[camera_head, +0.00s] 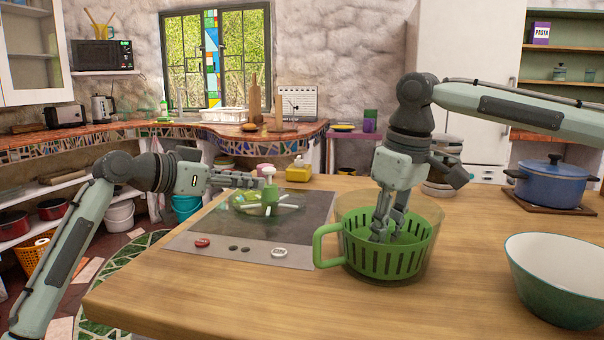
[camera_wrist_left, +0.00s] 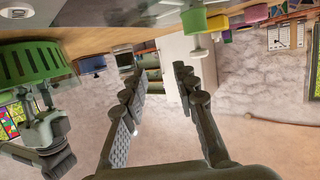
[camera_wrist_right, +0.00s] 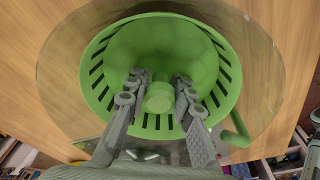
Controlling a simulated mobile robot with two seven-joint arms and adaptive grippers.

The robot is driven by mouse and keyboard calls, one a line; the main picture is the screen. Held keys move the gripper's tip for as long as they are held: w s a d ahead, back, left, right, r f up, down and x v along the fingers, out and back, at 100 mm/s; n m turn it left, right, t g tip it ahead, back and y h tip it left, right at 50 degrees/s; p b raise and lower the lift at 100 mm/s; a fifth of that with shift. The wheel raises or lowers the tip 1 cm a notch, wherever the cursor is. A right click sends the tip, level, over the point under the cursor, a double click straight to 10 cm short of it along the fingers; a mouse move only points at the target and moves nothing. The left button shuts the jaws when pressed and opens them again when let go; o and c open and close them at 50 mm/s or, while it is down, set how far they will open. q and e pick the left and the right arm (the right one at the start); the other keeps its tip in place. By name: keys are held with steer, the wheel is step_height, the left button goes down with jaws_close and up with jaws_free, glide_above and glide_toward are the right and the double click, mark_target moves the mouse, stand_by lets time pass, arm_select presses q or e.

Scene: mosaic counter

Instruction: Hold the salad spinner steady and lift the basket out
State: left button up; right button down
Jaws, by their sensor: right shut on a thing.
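The salad spinner's clear bowl (camera_head: 432,262) stands on the wooden counter, with a green handle (camera_head: 326,246) at its left side. The green slotted basket (camera_head: 375,259) sits inside the bowl. My right gripper (camera_head: 384,232) reaches down into the basket. In the right wrist view its fingers (camera_wrist_right: 160,95) are shut on the basket's central post. My left gripper (camera_head: 258,181) is open and empty, left of the bowl and beside the green knob of the clear lid (camera_head: 262,208). In the left wrist view its fingers (camera_wrist_left: 157,85) are well apart with nothing between them.
The lid lies on a dark grey cooktop (camera_head: 305,215) with small pieces on its front strip. A green-and-white bowl (camera_head: 560,285) stands at the right, and a blue pot (camera_head: 550,187) behind it. Yellow (camera_head: 298,171) and pink containers stand at the back. The front counter is clear.

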mark_target(360, 191)
arm_select(q)
steer(key=s+d+r+m+g+h, duration=0.2)
steer(key=s+d+r+m+g, duration=0.2)
steer(key=s+d+g, duration=0.5)
steer(key=w+d+f+t, duration=0.1)
steer(key=d, duration=0.3)
steer(key=w+d+f+t, duration=0.1)
steer(key=d+f, duration=0.1)
steer(key=d, duration=0.2)
steer(key=w+d+f+t, duration=0.1)
steer(key=d, duration=0.3)
steer(key=shift+w+d+f, duration=0.15)
steer(key=shift+d+f, duration=0.05)
steer(key=shift+f, duration=0.15)
jaws_close()
jaws_free()
